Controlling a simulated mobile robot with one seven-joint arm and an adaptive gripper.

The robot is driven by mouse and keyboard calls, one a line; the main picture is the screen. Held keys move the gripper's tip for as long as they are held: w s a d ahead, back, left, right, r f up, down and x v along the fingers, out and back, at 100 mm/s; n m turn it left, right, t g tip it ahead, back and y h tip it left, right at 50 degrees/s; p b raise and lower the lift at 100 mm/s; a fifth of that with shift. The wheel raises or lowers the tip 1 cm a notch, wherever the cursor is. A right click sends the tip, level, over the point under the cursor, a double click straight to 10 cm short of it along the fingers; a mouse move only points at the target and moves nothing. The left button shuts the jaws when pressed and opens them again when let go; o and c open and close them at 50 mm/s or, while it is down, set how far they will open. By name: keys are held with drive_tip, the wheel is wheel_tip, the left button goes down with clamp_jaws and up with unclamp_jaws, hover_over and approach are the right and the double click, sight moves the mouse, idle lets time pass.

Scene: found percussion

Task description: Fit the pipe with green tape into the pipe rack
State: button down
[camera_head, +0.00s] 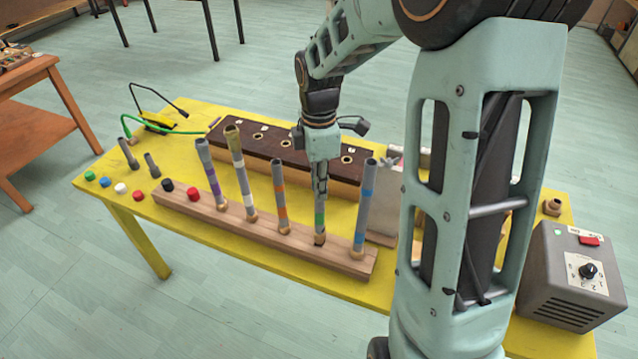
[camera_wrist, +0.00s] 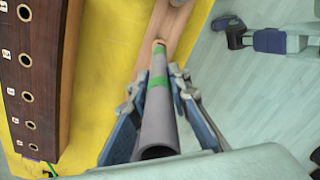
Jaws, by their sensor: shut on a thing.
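The grey pipe with green tape (camera_head: 320,222) stands upright at the light wooden base (camera_head: 181,205), its lower end at a hole near the right end. My gripper (camera_head: 320,188) is shut on this pipe from above, around its upper part. In the wrist view the pipe (camera_wrist: 158,112) runs between the two fingers (camera_wrist: 156,92) down to the wooden base (camera_wrist: 172,28). Its bottom end is hard to see, so I cannot tell how deep it sits.
Pipes with purple (camera_head: 212,182), white (camera_head: 239,172), orange (camera_head: 280,198) and blue tape (camera_head: 364,212) stand in the light base. A grey control box (camera_head: 573,275) stands right. The yellow table's (camera_head: 150,235) front strip is clear.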

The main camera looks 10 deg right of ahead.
drive_tip(key=shift+f+b, duration=0.7)
drive_tip(key=shift+f, duration=0.55)
drive_tip(key=c, duration=1.7)
unclamp_jaws()
drive_tip(key=shift+c, duration=0.2)
wheel_tip(320, 180, up, 12)
drive_tip(key=shift+r, duration=0.1)
drive_tip(key=shift+w, duration=0.1)
